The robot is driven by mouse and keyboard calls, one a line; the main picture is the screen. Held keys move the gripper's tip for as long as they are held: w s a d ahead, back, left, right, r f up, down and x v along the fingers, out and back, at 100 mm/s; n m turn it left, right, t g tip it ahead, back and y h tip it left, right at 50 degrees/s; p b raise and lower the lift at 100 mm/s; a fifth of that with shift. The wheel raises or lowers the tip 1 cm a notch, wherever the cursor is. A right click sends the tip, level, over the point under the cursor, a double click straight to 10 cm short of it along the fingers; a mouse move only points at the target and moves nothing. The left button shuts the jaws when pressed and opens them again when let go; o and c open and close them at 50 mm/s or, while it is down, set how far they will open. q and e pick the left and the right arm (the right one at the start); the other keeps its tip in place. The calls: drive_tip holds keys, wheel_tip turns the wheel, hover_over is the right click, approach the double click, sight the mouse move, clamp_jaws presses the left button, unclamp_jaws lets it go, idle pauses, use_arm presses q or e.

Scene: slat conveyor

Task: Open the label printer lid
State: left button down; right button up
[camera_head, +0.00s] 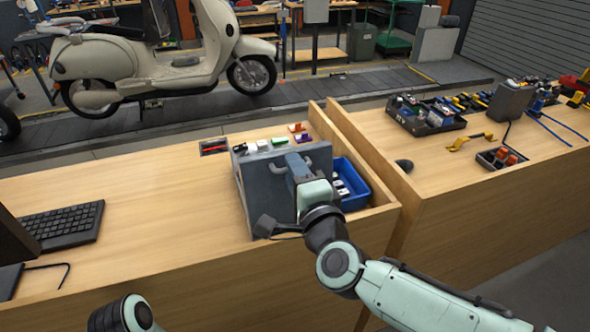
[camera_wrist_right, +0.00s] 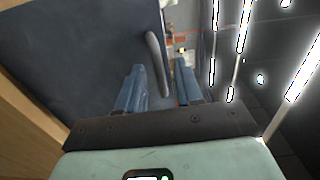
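The label printer (camera_head: 258,192) is a dark grey box on the wooden bench, left of a blue bin. It also shows in the right wrist view (camera_wrist_right: 85,50) as a broad dark face with a pale grey bar handle (camera_wrist_right: 156,60). My right gripper (camera_head: 298,163) is over the printer's right part and covers some of it. In the right wrist view the gripper (camera_wrist_right: 161,78) has its two blue fingers apart, with the handle's near end showing between them. I cannot tell whether they touch it. Only a piece of my left arm shows at the bottom; its gripper is out of view.
The blue bin (camera_head: 356,187) with dark and white items stands close right of the printer, beside a raised wooden edge. Small coloured items (camera_head: 280,142) lie behind it. A keyboard (camera_head: 66,226) lies at the left. The bench between keyboard and printer is clear.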

drive_tip(key=shift+w, duration=0.2)
clamp_jaws()
idle(1.4)
